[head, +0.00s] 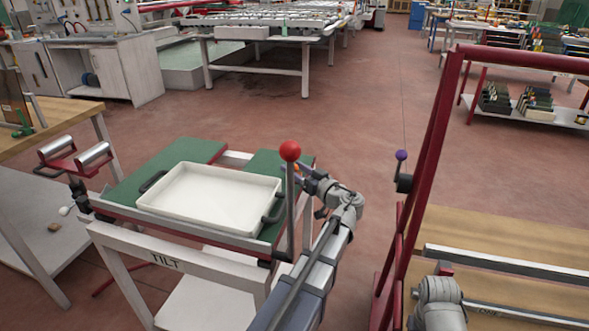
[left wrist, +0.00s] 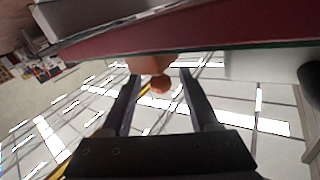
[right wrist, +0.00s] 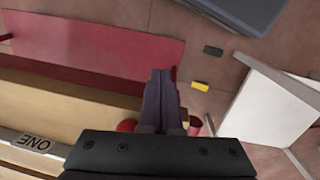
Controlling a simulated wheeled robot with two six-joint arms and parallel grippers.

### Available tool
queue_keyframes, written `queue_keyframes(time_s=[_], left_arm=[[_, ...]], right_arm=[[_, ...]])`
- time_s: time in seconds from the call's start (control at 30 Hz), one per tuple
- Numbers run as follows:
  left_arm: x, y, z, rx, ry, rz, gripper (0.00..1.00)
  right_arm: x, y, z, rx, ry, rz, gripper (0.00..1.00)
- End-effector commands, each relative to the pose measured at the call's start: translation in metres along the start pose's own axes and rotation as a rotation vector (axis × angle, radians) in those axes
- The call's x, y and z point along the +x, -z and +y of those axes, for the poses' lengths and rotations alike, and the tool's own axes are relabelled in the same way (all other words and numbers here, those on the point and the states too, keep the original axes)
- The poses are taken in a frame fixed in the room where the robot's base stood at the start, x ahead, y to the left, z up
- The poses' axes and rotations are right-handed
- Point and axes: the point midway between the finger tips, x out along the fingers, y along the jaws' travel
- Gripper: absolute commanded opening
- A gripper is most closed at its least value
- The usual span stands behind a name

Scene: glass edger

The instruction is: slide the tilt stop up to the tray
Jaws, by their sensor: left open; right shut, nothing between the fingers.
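The white tray (head: 210,198) with black handles lies on the green-topped tilt table (head: 168,160). A lever with a red ball (head: 290,151) stands upright at the table's near right corner. My left gripper (head: 305,174) is at the table's right side, partly hidden behind the lever. In the left wrist view it is open, its fingers on either side of an orange knob (left wrist: 160,84) below the table's red edge (left wrist: 190,45). I cannot tell whether they touch it or whether this knob is the tilt stop. My right gripper (right wrist: 160,85) is shut and empty.
A red frame (head: 432,165) and wooden bench (head: 500,235) stand at the right, with a purple-knobbed lever (head: 401,156) beside them. A roller stand (head: 75,160) is at the left. A yellow block (right wrist: 200,86) lies on the floor. Floor is open beyond the tilt table.

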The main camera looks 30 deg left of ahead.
Motion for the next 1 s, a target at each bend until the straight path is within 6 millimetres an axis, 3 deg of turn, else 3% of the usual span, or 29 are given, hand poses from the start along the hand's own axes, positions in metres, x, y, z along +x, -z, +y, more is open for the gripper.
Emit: queue_keyframes(time_s=[0.4,0.83,1.0], left_arm=[[-0.063,0.000,0.000,0.000,-0.003,0.000,0.61],[-0.073,0.000,0.000,0.000,0.000,0.000,0.61],[-0.077,0.008,-0.004,0.016,-0.005,-0.027,0.43]], right_arm=[[0.000,0.000,0.000,0.000,0.000,0.000,0.00],[0.000,0.000,0.000,0.000,0.000,0.000,0.00],[-0.014,-0.001,0.001,0.000,0.000,0.000,0.00]])
